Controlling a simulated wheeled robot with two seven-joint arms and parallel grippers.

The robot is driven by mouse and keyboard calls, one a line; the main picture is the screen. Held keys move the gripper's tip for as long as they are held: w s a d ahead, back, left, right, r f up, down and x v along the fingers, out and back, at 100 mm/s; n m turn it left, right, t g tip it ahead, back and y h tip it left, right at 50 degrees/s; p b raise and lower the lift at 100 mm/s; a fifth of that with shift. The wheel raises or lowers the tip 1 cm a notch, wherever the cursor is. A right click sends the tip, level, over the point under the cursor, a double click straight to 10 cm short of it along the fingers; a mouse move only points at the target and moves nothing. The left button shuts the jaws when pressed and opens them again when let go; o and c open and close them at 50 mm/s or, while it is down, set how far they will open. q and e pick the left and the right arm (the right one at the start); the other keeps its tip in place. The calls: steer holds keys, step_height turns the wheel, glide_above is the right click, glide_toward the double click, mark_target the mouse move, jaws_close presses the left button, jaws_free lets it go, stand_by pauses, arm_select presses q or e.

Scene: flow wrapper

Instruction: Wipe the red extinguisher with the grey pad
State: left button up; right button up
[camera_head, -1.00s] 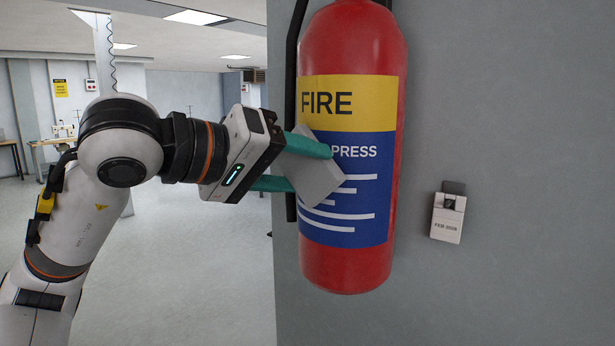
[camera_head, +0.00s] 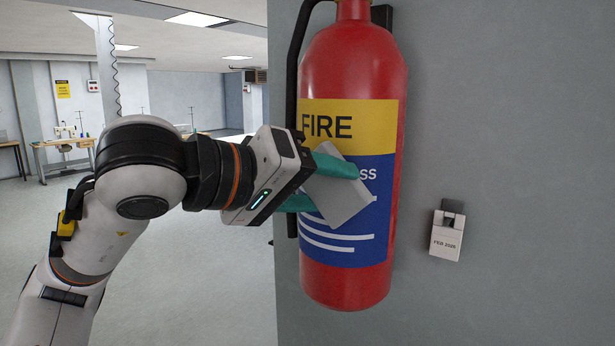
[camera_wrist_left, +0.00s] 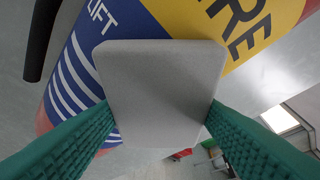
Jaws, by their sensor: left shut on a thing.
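The red extinguisher (camera_head: 345,280) hangs upright on the grey wall in the head view, with a yellow and blue label reading FIRE. My left gripper (camera_head: 328,186) has teal fingers shut on the grey pad (camera_head: 343,190), which is tilted in front of the blue part of the label. In the left wrist view the pad (camera_wrist_left: 160,90) sits between both fingers and covers part of the label (camera_wrist_left: 125,20). I cannot tell whether the pad touches the extinguisher. My right gripper is not in view.
A black hose (camera_head: 293,100) runs down the extinguisher's left side. A small white tag box (camera_head: 447,236) is on the wall to the right. The wall ends left of the extinguisher, opening onto a room with a work table (camera_head: 62,150) and clear floor.

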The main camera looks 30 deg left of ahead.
arm_select(q)
steer(key=shift+w+a+f+b, duration=0.15)
steer(key=shift+a+b, duration=0.45)
steer(key=shift+a, duration=0.3)
steer(key=shift+a+b, duration=0.45)
steer(key=shift+a, duration=0.7)
steer(key=s, duration=0.6)
steer(key=shift+a+b, duration=0.2)
steer(key=shift+b, duration=0.15)
steer(key=shift+s, duration=0.15)
steer(key=s, duration=0.3)
steer(key=shift+a, duration=0.1)
steer(key=shift+w, duration=0.15)
